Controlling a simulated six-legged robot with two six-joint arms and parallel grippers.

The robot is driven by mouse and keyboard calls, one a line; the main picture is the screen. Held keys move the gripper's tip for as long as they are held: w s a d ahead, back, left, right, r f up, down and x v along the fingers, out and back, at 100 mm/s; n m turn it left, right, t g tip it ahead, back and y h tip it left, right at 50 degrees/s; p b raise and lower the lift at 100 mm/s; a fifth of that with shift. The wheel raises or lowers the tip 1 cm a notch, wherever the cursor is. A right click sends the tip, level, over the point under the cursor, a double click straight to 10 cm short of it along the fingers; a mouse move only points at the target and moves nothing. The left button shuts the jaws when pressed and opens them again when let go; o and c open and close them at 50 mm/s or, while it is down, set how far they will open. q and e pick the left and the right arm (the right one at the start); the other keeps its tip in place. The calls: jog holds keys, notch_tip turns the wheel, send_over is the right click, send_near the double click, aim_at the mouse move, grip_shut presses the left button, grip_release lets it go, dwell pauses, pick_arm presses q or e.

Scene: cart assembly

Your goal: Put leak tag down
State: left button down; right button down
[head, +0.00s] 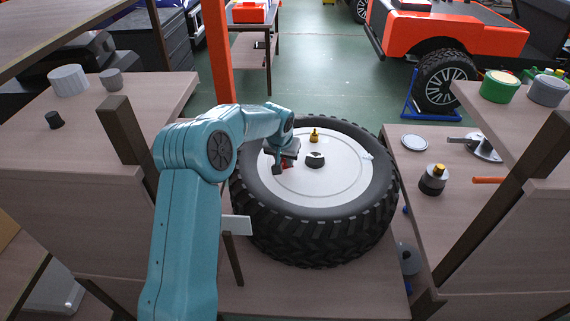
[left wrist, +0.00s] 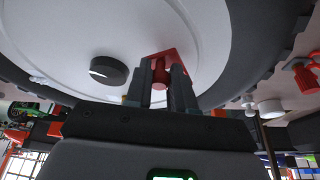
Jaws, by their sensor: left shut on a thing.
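The leak tag (left wrist: 170,57) is a red plate with a red stub, seen in the left wrist view. My left gripper (left wrist: 160,84) is shut on the stub between its two dark fingers. In the head view the left gripper (head: 281,166) is over the left part of the wheel's white disc (head: 335,182), and only a little red of the tag shows there. I cannot tell whether the tag touches the disc. My right gripper is not in view.
The wheel's black tire (head: 310,240) lies flat on a low wooden surface. A dark round cap (head: 315,159) and a small brass valve (head: 314,136) stand on the disc. Wooden benches flank it, the right one (head: 415,170) holding a dark pot with a yellow top (head: 433,180).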

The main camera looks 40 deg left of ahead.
pick_arm(q)
notch_tip(320, 180, down, 2)
jog(key=shift+s+a+f, duration=0.1)
jog(key=shift+s+a, duration=0.05)
jog(key=shift+f, duration=0.1)
jog(key=shift+f, duration=0.1)
jog(key=c, duration=1)
grip_release()
jog(key=shift+o, duration=0.2)
